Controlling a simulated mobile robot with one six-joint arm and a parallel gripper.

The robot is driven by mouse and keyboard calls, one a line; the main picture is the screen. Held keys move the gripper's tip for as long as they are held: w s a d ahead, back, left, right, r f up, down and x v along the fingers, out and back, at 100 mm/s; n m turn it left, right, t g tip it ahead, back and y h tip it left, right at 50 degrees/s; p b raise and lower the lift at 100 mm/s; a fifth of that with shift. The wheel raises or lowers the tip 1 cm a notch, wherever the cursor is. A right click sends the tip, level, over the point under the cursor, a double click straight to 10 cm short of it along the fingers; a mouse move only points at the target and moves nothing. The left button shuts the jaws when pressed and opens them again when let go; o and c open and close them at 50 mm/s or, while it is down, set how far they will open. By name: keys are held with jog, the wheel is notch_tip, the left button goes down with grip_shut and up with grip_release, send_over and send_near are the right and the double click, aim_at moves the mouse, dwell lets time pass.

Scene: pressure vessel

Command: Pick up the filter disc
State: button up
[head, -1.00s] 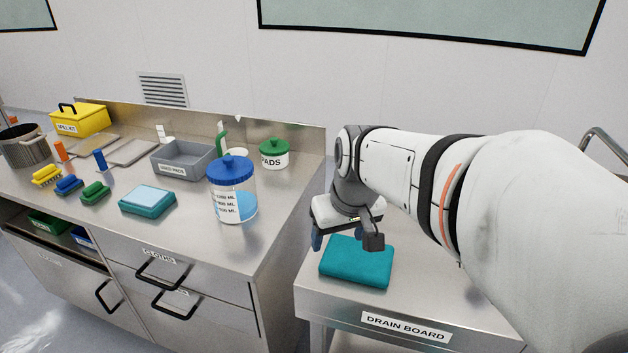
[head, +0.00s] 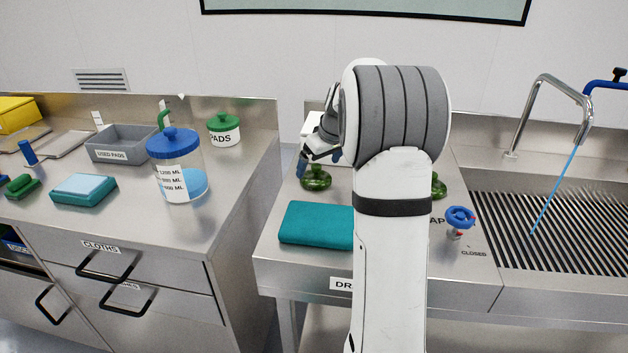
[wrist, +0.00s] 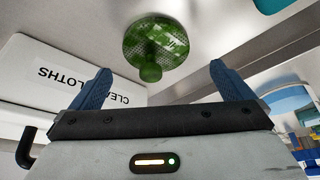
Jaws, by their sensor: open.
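A green perforated disc with a round knob (wrist: 155,45), which looks like the filter disc, lies on the steel drain board. In the head view this green disc (head: 316,180) sits behind the teal cloth, just below my gripper. My gripper (wrist: 160,72) is open, its two blue fingers spread wide with nothing between them. In the wrist view the disc's knob shows ahead, roughly midway between the fingers. In the head view my gripper (head: 317,162) is partly hidden by my arm. Another green piece (head: 438,186) shows just right of my arm, mostly hidden.
A folded teal cloth (head: 316,224) lies at the drain board's front. A blue-handled valve (head: 460,220) and a sink grate with a running tap (head: 545,110) are to the right. A blue-lidded jar (head: 176,165) stands on the left counter. A cloths box (wrist: 45,75) is beside my gripper.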

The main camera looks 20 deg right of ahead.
aim_at(316, 178)
jog(key=x, duration=0.5)
jog(key=shift+d, duration=0.25)
jog(key=c, duration=1.1)
